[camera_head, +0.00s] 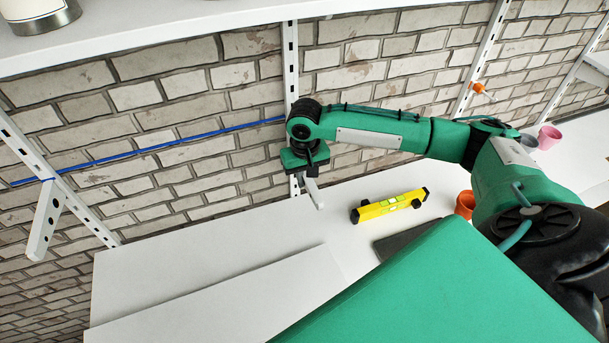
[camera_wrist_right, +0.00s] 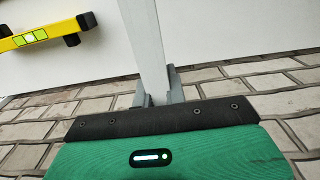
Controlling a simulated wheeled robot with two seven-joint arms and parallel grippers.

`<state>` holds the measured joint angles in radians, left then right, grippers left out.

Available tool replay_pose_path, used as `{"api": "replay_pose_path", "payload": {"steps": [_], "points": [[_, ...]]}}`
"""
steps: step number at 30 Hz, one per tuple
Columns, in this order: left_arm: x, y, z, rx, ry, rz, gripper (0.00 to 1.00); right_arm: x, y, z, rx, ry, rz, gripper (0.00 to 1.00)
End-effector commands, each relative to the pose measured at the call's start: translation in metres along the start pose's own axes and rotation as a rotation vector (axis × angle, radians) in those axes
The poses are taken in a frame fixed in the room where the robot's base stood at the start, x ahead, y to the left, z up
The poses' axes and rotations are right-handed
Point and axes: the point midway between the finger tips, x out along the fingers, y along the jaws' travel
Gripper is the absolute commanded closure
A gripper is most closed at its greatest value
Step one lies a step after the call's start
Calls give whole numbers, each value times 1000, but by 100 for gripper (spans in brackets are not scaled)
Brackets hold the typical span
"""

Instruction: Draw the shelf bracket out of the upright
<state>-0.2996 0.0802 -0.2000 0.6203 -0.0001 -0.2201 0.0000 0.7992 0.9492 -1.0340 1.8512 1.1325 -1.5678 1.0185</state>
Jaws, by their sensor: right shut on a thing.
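The shelf bracket (camera_head: 314,193) is a pale grey-white bar at the middle upright (camera_head: 291,70), a white slotted strip on the brick wall. My right gripper (camera_head: 308,174) is in front of this upright and shut on the bracket, whose free end sticks out below it. In the right wrist view the bracket (camera_wrist_right: 143,40) runs up between the gripper's two grey fingers (camera_wrist_right: 160,97). My gripper hides the bracket's wall end, so I cannot tell whether it is still seated in the slots. My left gripper is not in view.
A yellow spirit level (camera_head: 388,206) lies on the white shelf (camera_head: 230,235) below, right of the bracket. Another bracket (camera_head: 45,220) is on the left upright (camera_head: 75,200). A blue line (camera_head: 170,144) crosses the wall. An upper shelf (camera_head: 150,22) overhangs. An orange pot (camera_head: 465,204) stands to the right.

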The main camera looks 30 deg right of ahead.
Motion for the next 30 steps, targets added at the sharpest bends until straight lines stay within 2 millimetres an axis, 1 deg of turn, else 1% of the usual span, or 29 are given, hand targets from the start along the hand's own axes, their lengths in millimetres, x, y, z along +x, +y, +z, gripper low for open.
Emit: {"api": "replay_pose_path", "payload": {"steps": [1,19,30], "points": [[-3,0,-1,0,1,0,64,-2,0,2,0,0,0,100],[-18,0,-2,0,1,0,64,-2,0,23,0,-1,0,100],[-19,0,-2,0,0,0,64,0,0,26,0,0,0,100]]}}
